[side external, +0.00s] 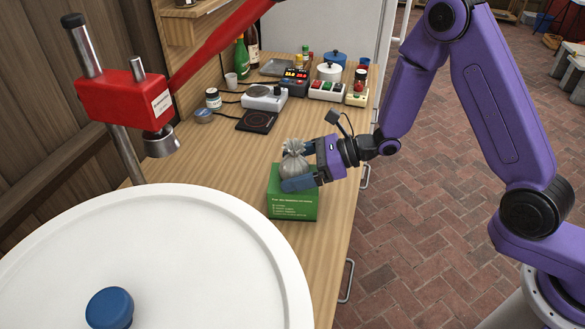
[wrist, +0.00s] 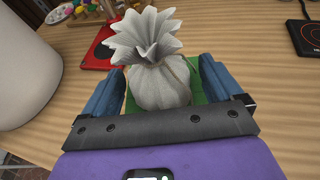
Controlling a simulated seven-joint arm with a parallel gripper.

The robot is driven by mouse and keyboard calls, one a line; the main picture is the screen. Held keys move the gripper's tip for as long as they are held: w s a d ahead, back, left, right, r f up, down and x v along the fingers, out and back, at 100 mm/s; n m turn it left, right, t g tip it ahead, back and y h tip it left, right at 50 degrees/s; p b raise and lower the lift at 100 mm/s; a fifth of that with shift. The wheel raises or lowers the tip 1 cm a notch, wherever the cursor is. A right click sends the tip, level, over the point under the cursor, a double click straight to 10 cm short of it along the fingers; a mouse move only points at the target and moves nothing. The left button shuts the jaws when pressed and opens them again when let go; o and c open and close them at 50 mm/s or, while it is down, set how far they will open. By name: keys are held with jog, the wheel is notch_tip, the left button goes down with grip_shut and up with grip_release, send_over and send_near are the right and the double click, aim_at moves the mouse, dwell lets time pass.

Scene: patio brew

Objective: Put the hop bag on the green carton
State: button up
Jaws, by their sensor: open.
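The hop bag (side external: 294,160), a pale grey tied sack with a ruffled top, sits upright on top of the green carton (side external: 293,206) on the wooden counter. My gripper (side external: 296,168) is open, with its blue fingers on either side of the bag. In the wrist view the hop bag (wrist: 155,75) stands between the two open fingers, and small gaps show beside it. A little of the green carton (wrist: 197,95) shows under the bag. The bag's underside is hidden.
A large white round lid (side external: 190,215) with a blue knob fills the near left. A red capping stand (side external: 115,98) rises behind it. A black hot plate (side external: 257,121), a scale and jars stand farther back. Bare counter (side external: 225,160) lies left of the carton.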

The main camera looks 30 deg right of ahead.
jog(key=v, duration=1.1)
jog(key=s+a+r+n+g+h, duration=0.1)
jog(key=s+n+g, duration=0.5)
jog(key=s+n, duration=0.2)
jog(key=s+a+r+n+g, duration=0.2)
jog(key=s+n+g, duration=0.3)
jog(key=s+n, duration=0.2)
jog(key=s+d+r+n+t+h, duration=0.1)
jog(key=s+d+n+h, duration=0.4)
jog(key=n, duration=0.5)
jog(key=s+d+n+t+h, duration=0.3)
jog(key=s+d+n+h, duration=0.2)
jog(key=d+n, duration=0.4)
jog(key=s+n, duration=0.1)
jog(key=n, duration=0.1)
jog(key=shift+s+d+r+n, duration=0.25)
jog(key=shift+s+r+n, duration=0.05)
jog(key=shift+s+r, duration=0.1)
